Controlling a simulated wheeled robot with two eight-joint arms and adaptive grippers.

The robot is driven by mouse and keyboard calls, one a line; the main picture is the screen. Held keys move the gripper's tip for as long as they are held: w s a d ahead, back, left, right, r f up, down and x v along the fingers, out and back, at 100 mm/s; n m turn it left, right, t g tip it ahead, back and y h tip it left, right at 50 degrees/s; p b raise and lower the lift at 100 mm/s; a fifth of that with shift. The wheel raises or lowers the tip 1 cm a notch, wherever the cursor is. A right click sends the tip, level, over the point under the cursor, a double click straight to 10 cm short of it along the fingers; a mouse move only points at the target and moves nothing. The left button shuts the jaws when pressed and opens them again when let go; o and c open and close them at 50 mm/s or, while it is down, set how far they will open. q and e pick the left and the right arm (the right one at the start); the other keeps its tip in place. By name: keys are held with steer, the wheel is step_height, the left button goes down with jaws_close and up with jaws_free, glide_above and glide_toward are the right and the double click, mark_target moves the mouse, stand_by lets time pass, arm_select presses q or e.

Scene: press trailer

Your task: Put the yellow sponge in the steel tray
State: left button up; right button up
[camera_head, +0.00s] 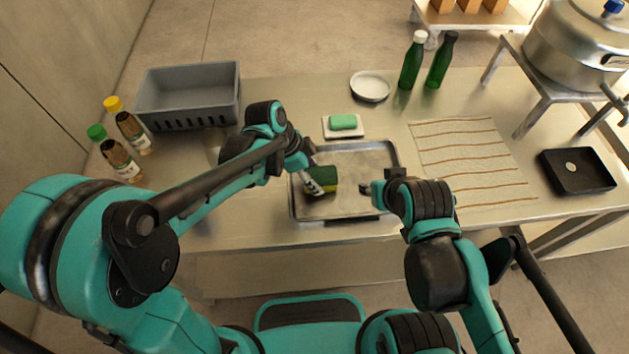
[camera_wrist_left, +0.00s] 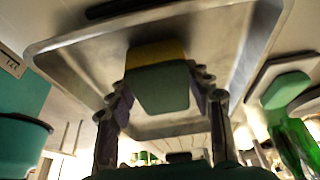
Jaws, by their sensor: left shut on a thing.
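The yellow sponge (camera_head: 329,175), with a dark green side, is over the left half of the steel tray (camera_head: 345,211) in the head view. My left gripper (camera_head: 315,180) is shut on it. In the left wrist view the sponge (camera_wrist_left: 160,82) sits between the two fingers, with the tray (camera_wrist_left: 85,50) behind it. I cannot tell whether the sponge touches the tray floor. My right gripper (camera_head: 373,190) is over the tray's right side, apart from the sponge; its jaw opening is unclear.
A green soap (camera_head: 343,122) on a white dish stands just behind the tray. A grey crate (camera_head: 188,87) and two dark bottles are at left. A white bowl (camera_head: 370,87) and green bottles (camera_head: 412,62) stand behind. A lined cloth (camera_head: 470,160) lies right.

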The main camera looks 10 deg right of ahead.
arm_select(q)
steer(key=shift+f, duration=0.15)
arm_select(e)
steer(key=shift+f, duration=0.15)
arm_select(q)
steer(key=shift+f, duration=0.1)
steer(key=shift+f, duration=0.15)
steer(key=o, duration=0.7)
arm_select(e)
steer(key=shift+f, duration=0.1)
